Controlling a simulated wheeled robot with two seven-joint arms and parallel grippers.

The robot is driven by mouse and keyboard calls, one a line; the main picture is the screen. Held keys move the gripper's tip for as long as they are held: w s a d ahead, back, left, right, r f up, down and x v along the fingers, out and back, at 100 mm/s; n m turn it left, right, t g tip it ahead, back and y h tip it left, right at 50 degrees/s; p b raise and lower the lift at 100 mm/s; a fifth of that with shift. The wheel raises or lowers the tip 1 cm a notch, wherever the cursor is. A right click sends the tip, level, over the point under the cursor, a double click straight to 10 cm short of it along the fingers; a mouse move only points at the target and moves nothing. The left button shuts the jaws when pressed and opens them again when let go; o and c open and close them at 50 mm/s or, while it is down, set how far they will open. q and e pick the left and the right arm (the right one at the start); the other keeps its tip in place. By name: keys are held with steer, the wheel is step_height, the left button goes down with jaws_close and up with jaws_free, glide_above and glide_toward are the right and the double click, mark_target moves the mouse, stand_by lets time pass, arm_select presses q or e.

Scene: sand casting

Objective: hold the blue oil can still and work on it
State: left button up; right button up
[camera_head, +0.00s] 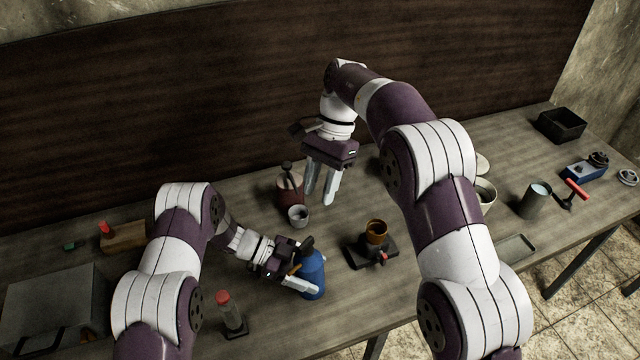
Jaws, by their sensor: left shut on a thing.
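The blue oil can (314,274) stands upright on the table in the head view, near the front middle. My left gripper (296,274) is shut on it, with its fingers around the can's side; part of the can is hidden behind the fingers. My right gripper (322,187) is up and behind the can, its fingers pointing down over the table. Its two fingers show a small gap between them and nothing is seen in it. It is apart from the oil can.
A dark red container (290,190) and a small grey cup (298,215) stand beside the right gripper. An orange-brown cup (376,232) sits on a black stand right of the can. A red-capped bottle (229,310) stands at the front left. A black bin (561,124) is far right.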

arm_select(q)
steer(key=o, duration=1.3)
steer(key=shift+c, duration=0.2)
steer(key=shift+f, duration=0.1)
steer(key=shift+r+p, duration=0.5)
steer(key=shift+r, duration=0.35)
steer(key=shift+o, duration=0.2)
